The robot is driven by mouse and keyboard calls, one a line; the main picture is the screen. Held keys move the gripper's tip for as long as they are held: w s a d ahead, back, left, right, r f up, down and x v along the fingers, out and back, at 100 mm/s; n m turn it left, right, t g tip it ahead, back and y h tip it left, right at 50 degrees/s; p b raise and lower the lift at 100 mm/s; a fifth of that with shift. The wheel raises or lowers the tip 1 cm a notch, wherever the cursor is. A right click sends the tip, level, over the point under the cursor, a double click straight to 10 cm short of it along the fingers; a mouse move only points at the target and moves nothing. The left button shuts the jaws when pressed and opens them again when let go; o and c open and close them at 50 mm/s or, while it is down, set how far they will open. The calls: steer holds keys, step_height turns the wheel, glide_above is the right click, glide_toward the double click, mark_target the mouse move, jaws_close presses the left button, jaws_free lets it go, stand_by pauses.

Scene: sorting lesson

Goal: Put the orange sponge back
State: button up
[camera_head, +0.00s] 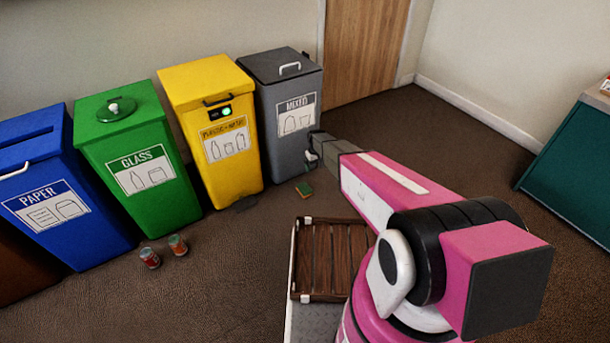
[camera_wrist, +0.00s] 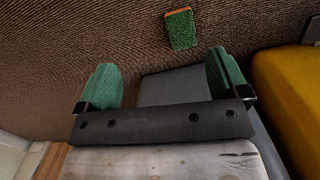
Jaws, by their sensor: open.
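The sponge (camera_head: 304,190) lies on the brown floor in front of the grey bin, green scouring side up. In the wrist view the sponge (camera_wrist: 181,30) shows a green face with an orange edge, beyond my fingertips and clear of them. My gripper (camera_wrist: 164,76) is open, its two green-padded fingers wide apart. In the head view my gripper (camera_head: 312,151) is in front of the grey bin, above the floor, and partly hidden by my forearm.
The grey mixed bin (camera_head: 277,125), yellow bin (camera_head: 233,165), green glass bin (camera_head: 153,180) and blue paper bin (camera_head: 75,225) stand along the wall. Two cans (camera_head: 163,252) are on the floor. A slatted wooden crate (camera_head: 297,256) is near me. A teal counter (camera_head: 575,165) stands right.

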steer(key=s+d+r+m, duration=0.1)
steer(key=s+d+r, duration=0.4)
steer(key=s+r, duration=0.4)
steer(key=s+d+r+m, duration=0.2)
steer(key=s+d+r, duration=0.4)
steer(key=s+r, duration=0.4)
steer(key=s+d+r+m, duration=0.2)
steer(key=s+d+r, duration=0.4)
steer(key=s+r, duration=0.4)
step_height(320, 180, up, 2)
steer(key=shift+s+t+y, duration=0.15)
steer(key=shift+t+y, duration=0.15)
steer(key=shift+t, duration=0.1)
steer(key=shift+d, duration=0.1)
